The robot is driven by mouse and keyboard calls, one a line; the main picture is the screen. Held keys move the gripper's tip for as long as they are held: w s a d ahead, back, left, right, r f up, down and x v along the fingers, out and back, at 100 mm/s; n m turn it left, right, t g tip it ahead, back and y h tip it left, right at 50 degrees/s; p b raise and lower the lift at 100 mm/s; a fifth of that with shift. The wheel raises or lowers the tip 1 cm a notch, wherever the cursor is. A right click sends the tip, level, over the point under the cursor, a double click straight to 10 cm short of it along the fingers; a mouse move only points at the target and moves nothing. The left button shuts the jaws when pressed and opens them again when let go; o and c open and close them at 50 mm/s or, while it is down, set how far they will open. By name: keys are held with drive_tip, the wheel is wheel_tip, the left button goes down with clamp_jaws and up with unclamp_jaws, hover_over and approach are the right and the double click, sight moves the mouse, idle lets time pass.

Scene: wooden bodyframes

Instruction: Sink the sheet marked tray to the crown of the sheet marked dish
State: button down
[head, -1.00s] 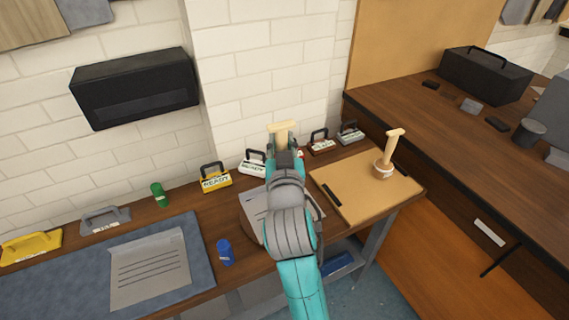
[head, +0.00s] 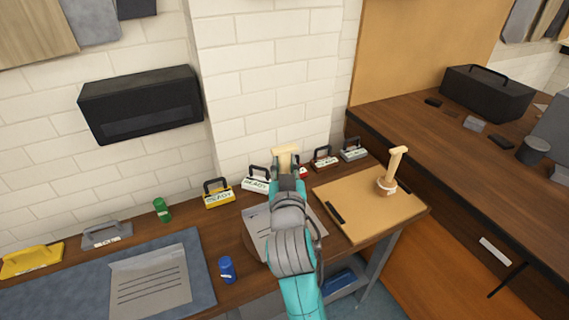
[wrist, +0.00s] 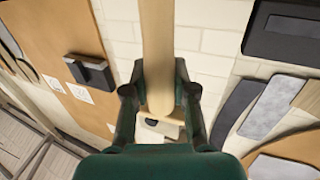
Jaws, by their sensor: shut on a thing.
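A grey sheet with dark lines (head: 150,283) lies on the blue mat at the lower left. I cannot read "tray" or "dish" on either one. My gripper (head: 286,168) is shut on a pale wooden handle (head: 285,150) and holds it up above the back of the bench. In the wrist view the wooden handle (wrist: 156,45) runs between my fingers (wrist: 160,100). What its lower end carries is hidden. A similar wooden-handled tool (head: 394,168) stands on the tan board.
Along the back of the bench stand several handled stamps with labels, including a yellow one (head: 218,195). A green cylinder (head: 162,210) and a blue cylinder (head: 227,269) stand near the mat. The tan board (head: 350,205) is mostly clear. A black box (head: 142,103) hangs on the wall.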

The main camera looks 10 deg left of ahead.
drive_tip(key=shift+f, duration=0.1)
wheel_tip(320, 180, down, 8)
drive_tip(key=shift+f, duration=0.2)
wheel_tip(320, 180, up, 8)
drive_tip(key=shift+r, duration=0.25)
drive_tip(key=r+v, duration=0.2)
drive_tip(key=v, duration=0.7)
drive_tip(key=shift+d, duration=0.3)
drive_tip(key=shift+w, duration=0.15)
